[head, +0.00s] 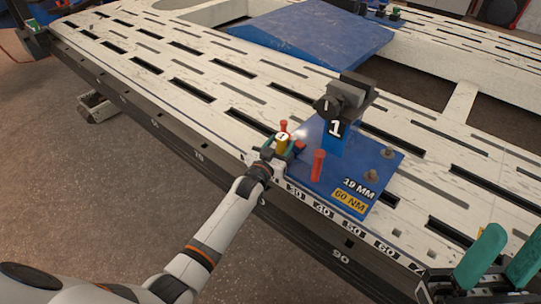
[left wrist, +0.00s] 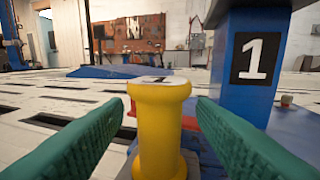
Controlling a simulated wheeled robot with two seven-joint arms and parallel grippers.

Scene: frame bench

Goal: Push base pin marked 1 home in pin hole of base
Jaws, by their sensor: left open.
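The base pin marked 1 (head: 283,140) is a yellow cylinder with a wider rim and a pale, marked top. It stands upright at the left edge of the blue base plate (head: 337,188). In the left wrist view the pin (left wrist: 160,125) fills the middle. My left gripper (head: 281,149) is open, with one green finger on each side of the pin and visible gaps between. The pin's lower end and its hole are hidden, so I cannot tell its depth.
A blue post (head: 340,138) marked 1 with a dark clamp head (head: 345,97) rises from the base. The slotted bench (head: 150,60) is mostly clear leftward.

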